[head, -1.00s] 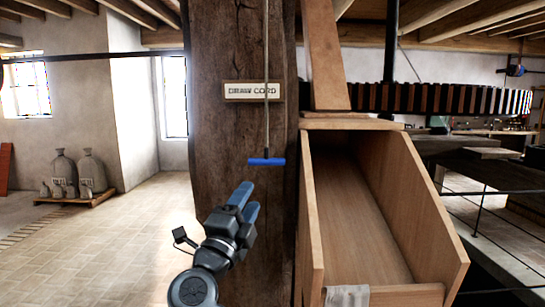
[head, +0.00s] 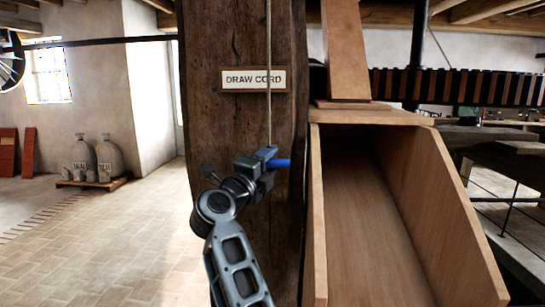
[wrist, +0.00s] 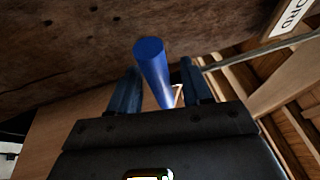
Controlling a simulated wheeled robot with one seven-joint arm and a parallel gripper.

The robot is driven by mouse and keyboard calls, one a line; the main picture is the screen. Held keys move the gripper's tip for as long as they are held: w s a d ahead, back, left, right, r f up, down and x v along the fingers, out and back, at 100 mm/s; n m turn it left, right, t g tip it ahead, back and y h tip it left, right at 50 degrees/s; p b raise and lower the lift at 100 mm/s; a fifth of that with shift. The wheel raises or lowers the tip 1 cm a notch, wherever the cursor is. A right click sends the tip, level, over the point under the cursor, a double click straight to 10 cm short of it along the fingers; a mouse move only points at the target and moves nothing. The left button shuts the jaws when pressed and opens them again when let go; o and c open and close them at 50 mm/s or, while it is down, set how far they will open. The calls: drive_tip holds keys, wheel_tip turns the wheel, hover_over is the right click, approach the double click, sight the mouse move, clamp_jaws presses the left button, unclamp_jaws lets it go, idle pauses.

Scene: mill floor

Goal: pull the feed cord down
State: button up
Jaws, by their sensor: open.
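The feed cord (head: 269,115) hangs down the front of a dark wooden post, past a sign reading "DRAW CORD" (head: 254,79). At its lower end is a blue crossbar handle (head: 284,163). My gripper (head: 268,156) is at the handle, hiding its left part. In the wrist view, the blue handle (wrist: 151,62) lies between the two open fingers of my gripper (wrist: 160,85), with a gap visible on the left side. Whether the right finger touches it, I cannot tell. The cord also shows at the right of the wrist view (wrist: 262,50).
The wooden post (head: 225,130) stands close behind my gripper. A wooden chute (head: 365,230) with raised sides is just right of it. Sacks (head: 108,158) sit on a pallet at the far left. The tiled floor on the left is clear.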

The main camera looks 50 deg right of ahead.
drive_tip(key=shift+x, duration=0.95)
drive_tip(key=shift+c, duration=0.2)
clamp_jaws()
